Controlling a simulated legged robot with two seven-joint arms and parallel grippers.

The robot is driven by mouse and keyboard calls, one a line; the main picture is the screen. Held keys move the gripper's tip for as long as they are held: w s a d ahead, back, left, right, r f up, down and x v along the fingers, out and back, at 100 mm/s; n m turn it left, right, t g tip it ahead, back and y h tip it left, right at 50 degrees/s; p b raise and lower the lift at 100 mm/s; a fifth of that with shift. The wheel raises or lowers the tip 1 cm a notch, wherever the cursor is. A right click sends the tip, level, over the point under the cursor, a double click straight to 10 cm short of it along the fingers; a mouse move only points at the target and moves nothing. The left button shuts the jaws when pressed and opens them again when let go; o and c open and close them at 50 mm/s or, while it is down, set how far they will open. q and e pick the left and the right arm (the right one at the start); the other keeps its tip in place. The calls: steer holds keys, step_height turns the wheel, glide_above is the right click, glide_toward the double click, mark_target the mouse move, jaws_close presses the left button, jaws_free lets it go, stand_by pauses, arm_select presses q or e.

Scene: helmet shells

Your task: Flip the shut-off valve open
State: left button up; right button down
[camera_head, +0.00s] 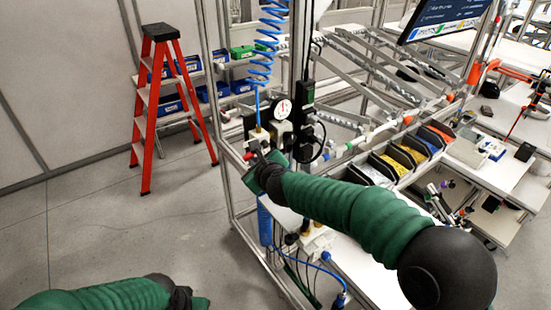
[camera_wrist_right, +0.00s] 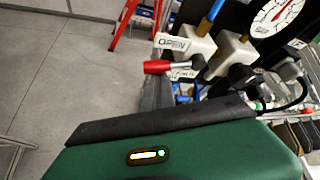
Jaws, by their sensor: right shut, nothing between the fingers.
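The shut-off valve (camera_wrist_right: 192,48) is a pale block with an "OPEN" label, below a blue tube. Its red lever handle (camera_wrist_right: 157,66) points left in the right wrist view. In the head view the red handle tip (camera_head: 248,156) shows small at the frame post. My right gripper (camera_head: 257,164) is shut and empty, close by the handle. In the right wrist view a grey finger (camera_wrist_right: 155,94) is just below the handle; whether they touch I cannot tell. My left gripper (camera_head: 198,303) is at the bottom left, far from the valve, its fingers not clear.
A round pressure gauge (camera_head: 283,109) and black fittings sit right beside the valve. A coiled blue hose (camera_head: 264,50) hangs above. Metal frame posts stand close to my right gripper. Parts bins (camera_head: 405,155) are to the right, a red ladder (camera_head: 160,100) to the left.

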arm_select(q)
steer(key=shift+s+a+r+p, duration=0.2)
steer(key=shift+r+p, duration=0.25)
steer(key=shift+r, duration=0.15)
arm_select(e)
steer(key=shift+s+a+r, duration=0.15)
steer(key=shift+a+r, duration=0.05)
steer(key=shift+r, duration=0.25)
steer(key=shift+s+a+r, duration=0.15)
steer(key=shift+a+r, duration=0.05)
steer(key=shift+r, duration=0.25)
arm_select(q)
steer(key=shift+w+d, duration=0.1)
steer(key=shift+d, duration=0.05)
arm_select(e)
steer(key=shift+d, duration=0.15)
steer(key=shift+r, duration=0.2)
steer(key=shift+w, duration=0.1)
